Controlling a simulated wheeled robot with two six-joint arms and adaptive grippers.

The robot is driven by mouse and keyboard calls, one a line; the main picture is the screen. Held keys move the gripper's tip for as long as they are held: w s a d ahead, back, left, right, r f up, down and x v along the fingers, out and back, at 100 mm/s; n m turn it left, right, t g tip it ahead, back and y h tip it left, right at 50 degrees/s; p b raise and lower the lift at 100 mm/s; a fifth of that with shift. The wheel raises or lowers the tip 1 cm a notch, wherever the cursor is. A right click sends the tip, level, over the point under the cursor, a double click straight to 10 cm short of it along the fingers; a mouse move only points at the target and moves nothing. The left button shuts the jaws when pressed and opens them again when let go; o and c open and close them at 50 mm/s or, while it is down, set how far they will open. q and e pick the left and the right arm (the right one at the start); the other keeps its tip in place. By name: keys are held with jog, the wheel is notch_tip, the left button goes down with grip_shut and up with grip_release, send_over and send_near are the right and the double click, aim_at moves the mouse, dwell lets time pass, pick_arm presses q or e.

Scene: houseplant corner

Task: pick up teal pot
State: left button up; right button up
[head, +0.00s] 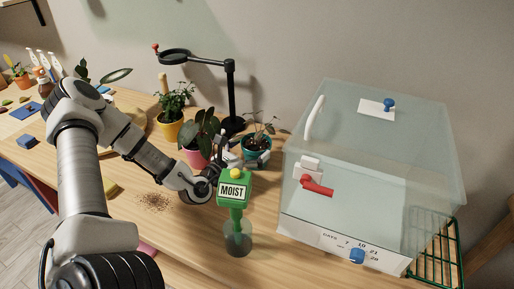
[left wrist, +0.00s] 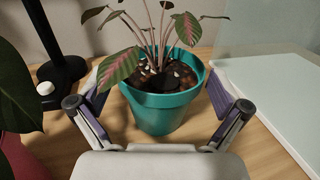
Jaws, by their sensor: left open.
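The teal pot (head: 259,148) holds dark soil and a small plant with striped leaves. It stands upright on the wooden table, left of the clear box. In the left wrist view the teal pot (left wrist: 160,110) sits between the two fingers. My left gripper (head: 247,158) is open, with a finger on either side of the pot. It also shows in the left wrist view (left wrist: 163,98), where gaps seem to remain between the fingers and the pot. In the head view the gripper hides part of the pot. My right gripper is not in view.
A clear box (head: 370,170) with a red handle stands close on the right. A pink pot (head: 198,155) and a black lamp stand (head: 232,95) are close on the left. A green moisture meter (head: 235,195) stands in front.

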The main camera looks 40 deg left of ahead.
aim_at(257, 145)
pick_arm(q)
jog(key=w, duration=0.2)
jog(key=shift+w+f, duration=0.25)
jog(key=shift+w, duration=0.05)
jog(key=shift+s+r, duration=0.2)
jog(key=shift+r, duration=0.05)
jog(key=shift+s, duration=0.1)
jog(key=shift+c, duration=1.1)
jog(key=c, duration=0.9)
notch_tip(257, 145, up, 10)
jog(key=p, duration=0.6)
jog(key=shift+w, duration=0.2)
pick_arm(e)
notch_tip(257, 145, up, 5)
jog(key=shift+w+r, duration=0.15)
